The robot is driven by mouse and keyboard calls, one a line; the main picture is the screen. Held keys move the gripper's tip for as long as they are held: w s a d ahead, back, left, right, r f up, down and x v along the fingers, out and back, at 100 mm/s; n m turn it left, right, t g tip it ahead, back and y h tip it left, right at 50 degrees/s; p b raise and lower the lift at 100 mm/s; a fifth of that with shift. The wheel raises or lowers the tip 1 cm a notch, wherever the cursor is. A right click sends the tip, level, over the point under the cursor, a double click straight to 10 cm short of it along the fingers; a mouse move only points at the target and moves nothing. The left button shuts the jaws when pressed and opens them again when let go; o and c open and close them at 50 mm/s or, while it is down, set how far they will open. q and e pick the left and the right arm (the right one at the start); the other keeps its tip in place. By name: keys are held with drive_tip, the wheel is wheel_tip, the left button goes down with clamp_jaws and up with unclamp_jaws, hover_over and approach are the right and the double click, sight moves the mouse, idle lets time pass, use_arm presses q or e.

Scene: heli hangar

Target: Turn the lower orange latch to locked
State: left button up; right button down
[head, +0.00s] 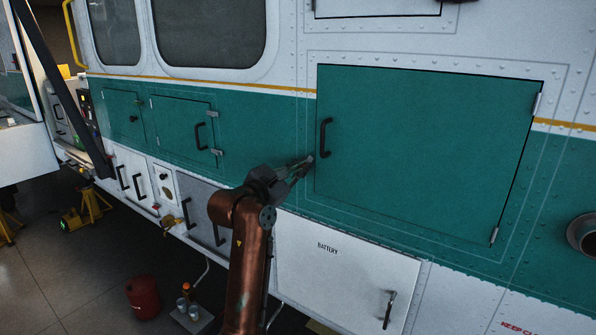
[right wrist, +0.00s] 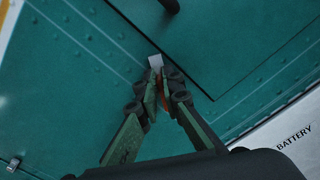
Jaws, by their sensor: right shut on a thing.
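My right gripper (head: 304,166) reaches up to the green fuselage at the left edge of a large green door (head: 425,155), below its black handle (head: 325,138). In the right wrist view the fingers of my right gripper (right wrist: 162,82) are shut on the lower orange latch (right wrist: 165,89). Only a sliver of orange shows between the fingers, and a small pale grey piece (right wrist: 155,61) sticks out past the tips. Most of the latch is hidden, so its angle cannot be told. My left gripper is not in view.
A white battery panel (head: 345,275) with its own handle lies below the door. Smaller green hatches (head: 185,130) and white and grey lockers are to the left. A red canister (head: 142,297) stands on the floor at lower left. A round exhaust port (head: 584,236) is at the far right.

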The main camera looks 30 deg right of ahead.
drive_tip(key=m+b, duration=0.1)
drive_tip(key=m, duration=0.2)
drive_tip(key=f+m+b, duration=0.1)
drive_tip(key=m+b, duration=0.1)
drive_tip(key=m, duration=0.1)
drive_tip(key=m+b, duration=0.2)
drive_tip(key=m, duration=0.1)
drive_tip(key=shift+s+d+f, duration=0.15)
drive_tip(key=shift+s+f, duration=0.2)
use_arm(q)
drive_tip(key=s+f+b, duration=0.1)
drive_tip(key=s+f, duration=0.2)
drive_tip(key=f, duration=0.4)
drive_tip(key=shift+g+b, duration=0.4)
use_arm(e)
drive_tip(key=shift+f+m, duration=0.15)
drive_tip(key=shift+m, duration=1.05)
drive_tip(key=shift+s, duration=0.1)
drive_tip(key=c, duration=2.1)
unclamp_jaws()
